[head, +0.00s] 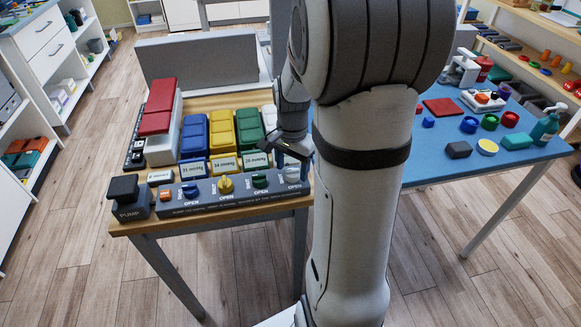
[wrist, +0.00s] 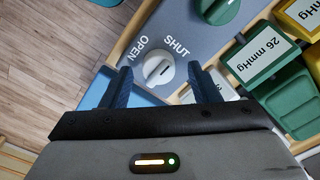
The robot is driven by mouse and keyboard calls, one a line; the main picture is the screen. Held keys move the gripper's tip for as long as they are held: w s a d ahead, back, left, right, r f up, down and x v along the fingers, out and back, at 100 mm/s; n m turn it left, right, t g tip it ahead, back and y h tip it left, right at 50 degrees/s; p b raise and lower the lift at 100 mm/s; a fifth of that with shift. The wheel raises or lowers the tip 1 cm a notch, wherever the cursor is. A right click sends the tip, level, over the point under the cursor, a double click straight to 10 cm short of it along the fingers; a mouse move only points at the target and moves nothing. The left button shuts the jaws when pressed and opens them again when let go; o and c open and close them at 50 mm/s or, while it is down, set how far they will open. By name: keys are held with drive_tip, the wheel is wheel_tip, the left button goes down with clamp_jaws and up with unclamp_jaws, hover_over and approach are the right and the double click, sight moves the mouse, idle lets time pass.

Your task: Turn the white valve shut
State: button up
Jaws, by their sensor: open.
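The white valve (wrist: 158,71) is a round knob on the grey panel (wrist: 195,42), with the words OPEN and SHUT printed beside it. In the wrist view it sits between my gripper's (wrist: 158,82) two blue fingers, which are open and apart from it on both sides. A small dark mark shows on the knob; its exact setting is hard to tell. In the head view my gripper (head: 294,156) is over the right end of the panel (head: 205,208), and the white valve (head: 291,176) is partly hidden there.
Blue (head: 190,190), yellow (head: 225,184) and green (head: 260,180) valves stand in a row left of the white one. A black PUMP block (head: 128,198) is at the panel's left end. Coloured blocks (head: 222,130) stand behind. A blue table (head: 470,160) with several items is at right.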

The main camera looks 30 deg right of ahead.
sight(291, 170)
wheel_tip(291, 170, up, 7)
drive_tip(key=shift+f+p, duration=0.1)
drive_tip(key=shift+p, duration=0.2)
drive_tip(key=shift+a, duration=0.1)
drive_tip(key=shift+s+a+r, duration=0.1)
drive_tip(key=shift+a+r, duration=0.1)
drive_tip(key=shift+r, duration=0.15)
drive_tip(key=s+a+r+n+t+p, duration=0.1)
drive_tip(key=s+a+r+n+p, duration=0.1)
drive_tip(key=s+a+n, duration=0.4)
drive_tip(key=s+a+r+n+t+p, duration=0.1)
drive_tip(key=s+a+r+n+p, duration=0.2)
drive_tip(key=s+a+r+n, duration=0.2)
drive_tip(key=shift+s+a+r+n+t, duration=0.25)
drive_tip(key=shift+s+a+n+t, duration=0.1)
drive_tip(key=shift+s+n, duration=0.4)
drive_tip(key=shift+c, duration=0.5)
